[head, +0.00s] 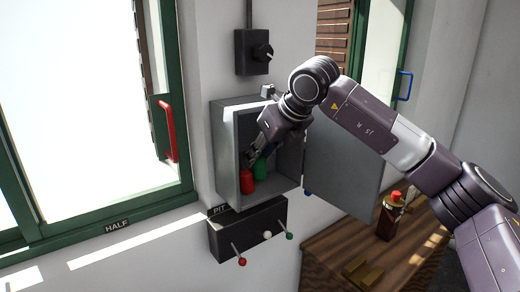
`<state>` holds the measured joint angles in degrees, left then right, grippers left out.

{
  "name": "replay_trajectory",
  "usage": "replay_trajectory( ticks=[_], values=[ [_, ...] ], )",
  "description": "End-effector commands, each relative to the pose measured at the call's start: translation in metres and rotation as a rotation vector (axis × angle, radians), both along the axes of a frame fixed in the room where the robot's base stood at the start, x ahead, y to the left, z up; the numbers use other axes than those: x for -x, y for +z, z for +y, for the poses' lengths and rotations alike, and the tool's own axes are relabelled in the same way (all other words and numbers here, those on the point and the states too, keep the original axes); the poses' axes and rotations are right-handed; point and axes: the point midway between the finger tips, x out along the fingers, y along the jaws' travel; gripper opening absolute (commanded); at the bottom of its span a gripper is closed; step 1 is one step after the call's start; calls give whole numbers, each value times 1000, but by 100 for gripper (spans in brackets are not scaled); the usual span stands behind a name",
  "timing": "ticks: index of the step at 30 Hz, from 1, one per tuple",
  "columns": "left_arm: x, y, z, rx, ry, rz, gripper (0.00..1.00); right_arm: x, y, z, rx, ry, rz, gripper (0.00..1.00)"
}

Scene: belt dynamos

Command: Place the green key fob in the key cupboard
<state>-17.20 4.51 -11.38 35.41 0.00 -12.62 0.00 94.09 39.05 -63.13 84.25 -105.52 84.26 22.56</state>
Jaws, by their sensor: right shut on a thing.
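The key cupboard (227,160) is an open grey metal box on the wall, its door (345,165) swung out to the right. My right gripper (252,157) reaches into it from the upper right, fingers pointing down. It is shut on the green key fob (261,169), which is inside the cupboard near its floor. The gripper partly hides the fob's top, and I cannot tell whether it hangs on a hook. A red fob (247,182) is just left of and in front of the green one. My left gripper is out of view.
Below the cupboard is a black box (248,228) with red, white and green knobs. A black switch box (253,52) is above. A wooden desk (340,240) at lower right bears a red-topped bottle (388,220). A green-framed window with a red handle (167,130) is left.

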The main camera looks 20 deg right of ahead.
Motion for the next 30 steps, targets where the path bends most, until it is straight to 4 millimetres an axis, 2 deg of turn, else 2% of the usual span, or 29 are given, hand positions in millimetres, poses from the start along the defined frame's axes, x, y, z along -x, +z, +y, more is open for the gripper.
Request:
replay_trajectory(
  ticks=[1,10,26,27,30],
  values=[
    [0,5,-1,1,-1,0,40,1,-3,-2,2,-1,3,0],
    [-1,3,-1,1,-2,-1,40,2,-12,-1,4,1,9,0],
    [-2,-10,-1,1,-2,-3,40,3,-27,0,8,2,15,0],
    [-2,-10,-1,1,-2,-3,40,3,-27,0,8,2,17,27],
    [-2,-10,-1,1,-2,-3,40,3,-28,0,8,4,18,32]
  ],
)
